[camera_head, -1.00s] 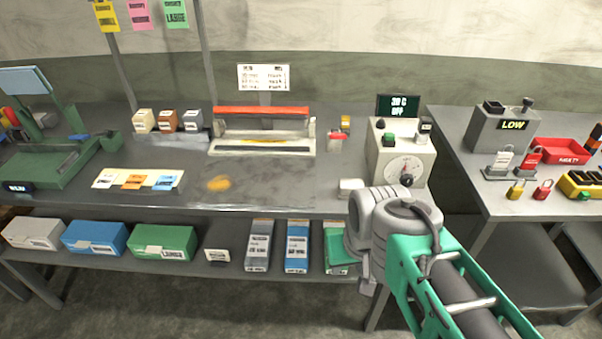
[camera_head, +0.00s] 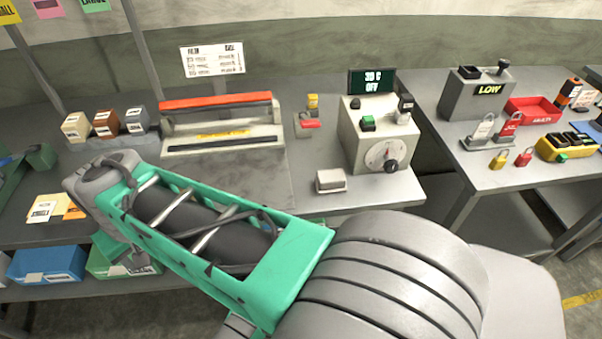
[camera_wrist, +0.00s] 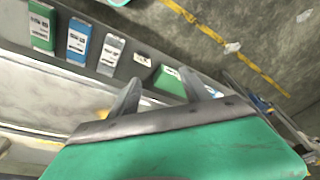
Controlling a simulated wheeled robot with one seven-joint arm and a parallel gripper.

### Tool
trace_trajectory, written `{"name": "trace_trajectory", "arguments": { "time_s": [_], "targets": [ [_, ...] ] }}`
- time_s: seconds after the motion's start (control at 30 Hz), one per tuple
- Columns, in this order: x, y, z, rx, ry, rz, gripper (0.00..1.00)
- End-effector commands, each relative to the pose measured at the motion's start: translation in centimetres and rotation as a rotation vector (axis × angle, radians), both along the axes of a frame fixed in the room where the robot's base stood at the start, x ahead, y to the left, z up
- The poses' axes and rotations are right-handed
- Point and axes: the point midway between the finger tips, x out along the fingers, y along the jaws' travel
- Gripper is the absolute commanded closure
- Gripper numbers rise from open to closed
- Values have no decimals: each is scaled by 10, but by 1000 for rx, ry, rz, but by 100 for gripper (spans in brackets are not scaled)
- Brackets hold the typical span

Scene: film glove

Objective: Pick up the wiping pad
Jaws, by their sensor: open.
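A small pale block with a darker base, which looks like the wiping pad (camera_head: 331,181), lies on the bench near its front edge, in front of the dial box. It is apart from my arm, which reaches across to the left of it. My gripper (camera_wrist: 160,88) shows in the wrist view with its two fingers spread and nothing held between them. It is over the front edge of the bench, with the lower shelf and its boxes beyond. I cannot make out the pad in the wrist view.
The dial box (camera_head: 379,135) stands behind the pad. A second table with a grey LOW box (camera_head: 474,96) is at right. Bare bench surrounds the pad.

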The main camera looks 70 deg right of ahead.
Motion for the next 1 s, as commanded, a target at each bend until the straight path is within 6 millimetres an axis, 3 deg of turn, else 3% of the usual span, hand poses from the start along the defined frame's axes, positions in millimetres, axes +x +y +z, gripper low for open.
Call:
{"name": "trace_trajectory", "arguments": {
  "time_s": [0.03,0.13,0.23,0.3,0.43,0.5,0.63,0.73,1.0],
  "targets": [
    [1,-35,11,20,17,-176,40],
    [-9,-113,26,73,47,-592,32],
    [-42,-193,37,130,65,-1027,25],
    [-80,-246,42,170,74,-1332,25],
    [-169,-320,46,243,81,-1860,25],
    [-206,-340,45,269,80,-2044,25],
    [-248,-356,44,296,77,-2239,25],
    [-261,-359,39,305,78,-2294,25],
    [-264,-356,2,305,80,-2297,25]
  ]
}}
